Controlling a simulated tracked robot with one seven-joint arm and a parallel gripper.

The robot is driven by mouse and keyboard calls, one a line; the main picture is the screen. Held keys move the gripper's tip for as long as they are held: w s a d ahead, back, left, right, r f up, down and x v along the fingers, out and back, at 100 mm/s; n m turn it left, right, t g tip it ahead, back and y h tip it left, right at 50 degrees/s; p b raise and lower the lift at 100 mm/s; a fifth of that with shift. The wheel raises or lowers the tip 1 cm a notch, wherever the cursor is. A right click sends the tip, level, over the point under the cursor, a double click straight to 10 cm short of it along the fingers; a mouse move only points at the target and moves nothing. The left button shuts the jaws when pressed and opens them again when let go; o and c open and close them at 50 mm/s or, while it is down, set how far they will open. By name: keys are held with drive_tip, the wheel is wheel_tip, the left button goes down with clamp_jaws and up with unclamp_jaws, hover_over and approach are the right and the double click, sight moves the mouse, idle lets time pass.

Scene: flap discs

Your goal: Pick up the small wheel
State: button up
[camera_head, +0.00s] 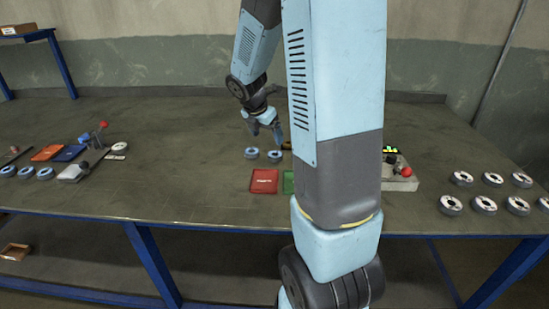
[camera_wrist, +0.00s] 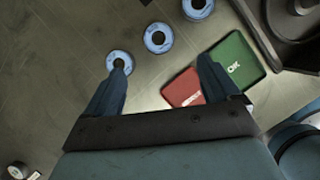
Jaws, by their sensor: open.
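In the wrist view three such wheels form a slanting row: one (camera_wrist: 112,57) partly behind my left fingertip, one (camera_wrist: 158,38) ahead of the gap, and one (camera_wrist: 198,7) at the top edge. My gripper (camera_wrist: 162,66) is open and empty, pointing down above the table. I cannot tell which wheel is the small one meant.
A red tray (camera_head: 264,181) and a green tray (camera_head: 288,182) lie nearer than the wheels, the green one partly hidden by my arm. A grey box with a red knob (camera_head: 405,172) stands right of my arm.

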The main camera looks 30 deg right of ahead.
sight(274, 151)
drive_tip(key=x, duration=0.5)
drive_tip(key=shift+w+d+x, duration=0.1)
drive_tip(key=shift+x, duration=1.35)
drive_tip(key=shift+w+d+x, duration=0.1)
drive_tip(key=shift+w+x, duration=0.05)
drive_tip(key=shift+x, duration=1.25)
drive_tip(key=shift+r, duration=0.1)
drive_tip(key=shift+c, duration=0.2)
drive_tip(key=c, duration=1.2)
drive_tip(key=shift+o, duration=0.2)
drive_tip(key=shift+r, duration=0.1)
